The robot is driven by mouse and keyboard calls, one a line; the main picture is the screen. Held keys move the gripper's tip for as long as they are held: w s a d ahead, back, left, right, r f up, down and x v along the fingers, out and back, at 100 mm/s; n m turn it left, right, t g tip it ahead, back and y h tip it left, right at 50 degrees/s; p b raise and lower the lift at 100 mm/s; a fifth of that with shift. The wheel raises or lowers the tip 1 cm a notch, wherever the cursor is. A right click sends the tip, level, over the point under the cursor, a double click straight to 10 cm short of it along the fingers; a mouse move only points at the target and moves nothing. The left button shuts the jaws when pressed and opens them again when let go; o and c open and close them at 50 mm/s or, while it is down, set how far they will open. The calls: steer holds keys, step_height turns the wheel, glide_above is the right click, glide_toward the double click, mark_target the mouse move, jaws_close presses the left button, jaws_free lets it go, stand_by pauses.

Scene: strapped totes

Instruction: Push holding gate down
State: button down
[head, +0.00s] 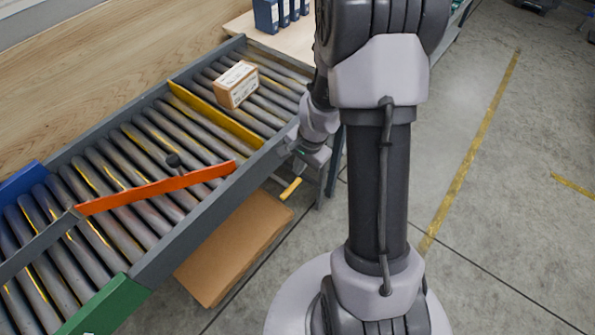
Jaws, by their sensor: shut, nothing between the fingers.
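A yellow bar, which looks like the holding gate (213,114), stands raised across the grey roller conveyor (202,222). A brown carton with white labels (237,85) sits on the rollers just behind it. My gripper (299,168) is shut and empty, beside the conveyor's near side rail, low and right of the gate's near end. A short yellow handle (290,189) shows just below my gripper. I cannot tell whether they touch. The fingertips are small and partly hidden.
A flat brown cardboard piece (235,248) lies below the conveyor. Blue binders (267,15) stand on a wooden top at the back.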

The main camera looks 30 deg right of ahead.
mark_target(291, 187)
steer(key=b+x, duration=0.5)
steer(key=x, duration=0.6)
steer(key=shift+f, duration=0.1)
